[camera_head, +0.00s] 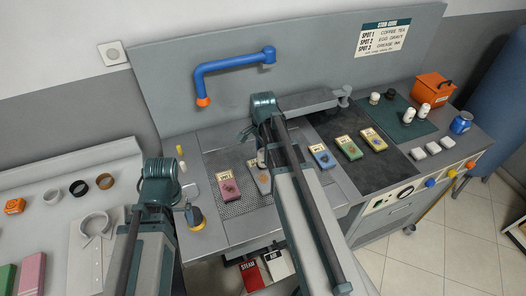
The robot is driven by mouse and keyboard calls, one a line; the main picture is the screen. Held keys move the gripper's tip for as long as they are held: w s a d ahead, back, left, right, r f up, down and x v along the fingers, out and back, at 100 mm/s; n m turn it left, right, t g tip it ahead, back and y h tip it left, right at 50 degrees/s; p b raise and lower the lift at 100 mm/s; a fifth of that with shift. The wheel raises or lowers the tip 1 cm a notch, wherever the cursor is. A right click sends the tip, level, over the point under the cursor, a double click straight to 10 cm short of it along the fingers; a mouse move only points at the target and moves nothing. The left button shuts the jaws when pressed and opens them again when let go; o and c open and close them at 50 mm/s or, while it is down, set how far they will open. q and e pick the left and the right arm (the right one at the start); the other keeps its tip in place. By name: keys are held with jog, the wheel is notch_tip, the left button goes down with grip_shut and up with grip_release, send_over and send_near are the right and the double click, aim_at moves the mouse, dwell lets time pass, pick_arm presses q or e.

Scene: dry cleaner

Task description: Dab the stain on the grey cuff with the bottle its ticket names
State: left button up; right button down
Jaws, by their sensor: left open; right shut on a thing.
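The grey cuff (264,181) lies on the perforated board, with a brownish stain on it; its ticket is too small to read. My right gripper (261,148) is just above the far end of this cuff, shut on a small pale bottle (261,158) that my arm mostly hides. I cannot tell whether the bottle touches the cuff. Several other bottles, white (408,115) and dark-topped, stand on the green mat (404,130). My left gripper (187,207) is open at the left edge of the board, beside a yellow and dark blue item (197,218).
A pink cuff (228,186) lies left of the grey one; blue (321,156), green (349,148) and yellow (374,139) ones lie right. A blue pipe arm (235,62) overhangs the board. The stain guide (383,39) lists SPOT 1 coffee tea, SPOT 2 egg gravy, SPOT 3 grease ink.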

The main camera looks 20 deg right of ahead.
aim_at(263, 168)
pick_arm(q)
jog(key=shift+f, duration=0.1)
pick_arm(e)
jog(key=shift+f, duration=0.15)
pick_arm(q)
notch_tip(263, 168, down, 6)
jog(key=b, duration=0.6)
pick_arm(e)
notch_tip(263, 168, down, 6)
jog(key=shift+r, duration=0.1)
pick_arm(q)
jog(key=shift+f+b, duration=0.45)
jog(key=shift+b, duration=0.1)
pick_arm(e)
jog(key=shift+s+f, duration=0.1)
jog(key=shift+f, duration=0.45)
dwell(1.0)
notch_tip(263, 168, up, 7)
jog(key=p, duration=0.7)
jog(key=shift+r, duration=0.1)
pick_arm(q)
notch_tip(263, 168, up, 7)
